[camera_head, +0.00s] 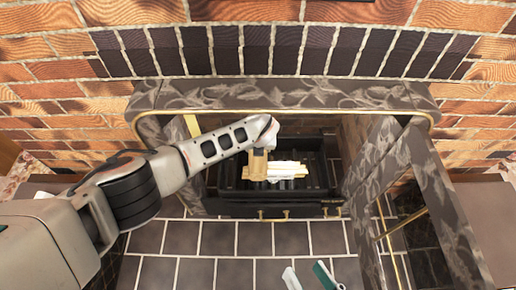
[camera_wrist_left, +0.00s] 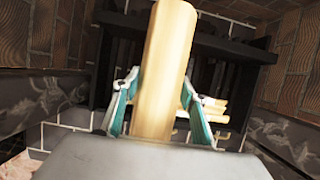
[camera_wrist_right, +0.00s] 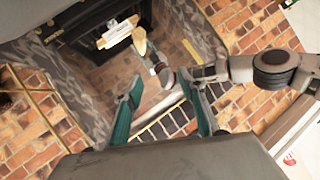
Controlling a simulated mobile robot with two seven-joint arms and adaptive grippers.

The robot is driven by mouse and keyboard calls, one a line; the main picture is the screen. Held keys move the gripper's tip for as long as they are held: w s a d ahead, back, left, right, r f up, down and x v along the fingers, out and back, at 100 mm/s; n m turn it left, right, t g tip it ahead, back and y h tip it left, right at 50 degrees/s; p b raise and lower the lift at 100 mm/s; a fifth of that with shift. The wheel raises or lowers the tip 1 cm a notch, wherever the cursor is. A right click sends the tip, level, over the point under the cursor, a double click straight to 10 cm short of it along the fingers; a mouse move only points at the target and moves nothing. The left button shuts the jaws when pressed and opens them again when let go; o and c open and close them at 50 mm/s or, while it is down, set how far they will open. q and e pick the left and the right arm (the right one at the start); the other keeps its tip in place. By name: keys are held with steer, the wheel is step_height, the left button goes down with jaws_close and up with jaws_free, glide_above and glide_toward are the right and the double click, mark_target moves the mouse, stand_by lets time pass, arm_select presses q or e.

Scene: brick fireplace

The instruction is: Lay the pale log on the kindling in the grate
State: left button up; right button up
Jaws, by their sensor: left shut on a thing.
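My left gripper (camera_wrist_left: 160,82) is shut on the pale log (camera_wrist_left: 166,45), with one teal finger on each side of it. In the head view the pale log (camera_head: 258,166) is over the left end of the kindling (camera_head: 288,169); the left fingers are hidden there behind my wrist. The kindling is a small stack of pale sticks on the black grate (camera_head: 228,184) inside the fireplace. The right wrist view shows the log (camera_wrist_right: 139,40) beside the kindling (camera_wrist_right: 117,33); contact cannot be told. My right gripper (camera_head: 304,266) is open and empty, low in front of the hearth.
A grey marble surround (camera_head: 300,93) with gold trim frames the opening, under dark arch bricks (camera_head: 270,50). Its right side (camera_head: 395,165) stands close to the grate. A dark tiled hearth (camera_head: 215,240) in front is mostly clear.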

arm_select(q)
steer(key=shift+w, duration=0.65)
steer(key=shift+f+b, duration=0.1)
steer(key=shift+b, duration=0.25)
step_height(320, 180, down, 4)
steer(key=shift+s+r+b, duration=0.1)
steer(key=shift+r+b, duration=0.15)
steer(key=shift+b, duration=0.7)
steer(key=shift+c, duration=0.7)
steer(key=shift+w+r, duration=0.25)
steer(key=shift+r, duration=0.05)
steer(key=o, duration=1.6)
steer(key=shift+f, duration=0.2)
steer(key=shift+c, duration=0.2)
arm_select(e)
steer(key=a+m, duration=0.1)
steer(key=m, duration=0.1)
steer(key=a+m, duration=0.1)
steer(key=m, duration=0.1)
steer(key=shift+s+a+t, duration=0.3)
arm_select(q)
steer(key=shift+r, duration=0.15)
